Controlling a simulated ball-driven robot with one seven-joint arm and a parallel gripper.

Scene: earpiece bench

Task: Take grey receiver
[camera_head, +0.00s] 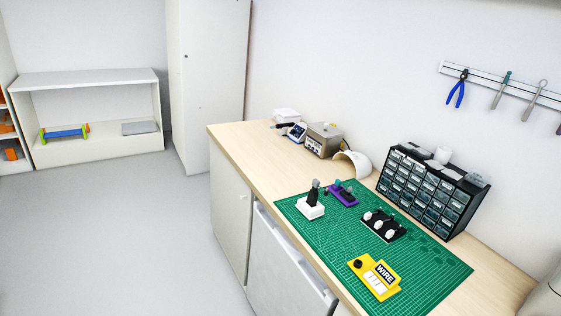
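I cannot single out a grey receiver with certainty at this distance. On the green cutting mat (290,216), a white block (310,211) has a dark grey upright piece (313,193) standing in it. Behind it to the right, a purple holder (343,197) carries small grey and teal pieces. Further right, a black holder (383,226) carries several white round pieces. A yellow holder (377,285) marked "WIRE" is nearest, with a black round piece (357,264) and white pieces on it. My gripper is not in view.
The wooden bench (238,146) runs along the wall. A black drawer cabinet (432,195), a white curved piece (354,161) and a grey box device (322,139) stand at its back. Pliers (456,90) hang on a wall rail. The floor (110,235) at left is clear.

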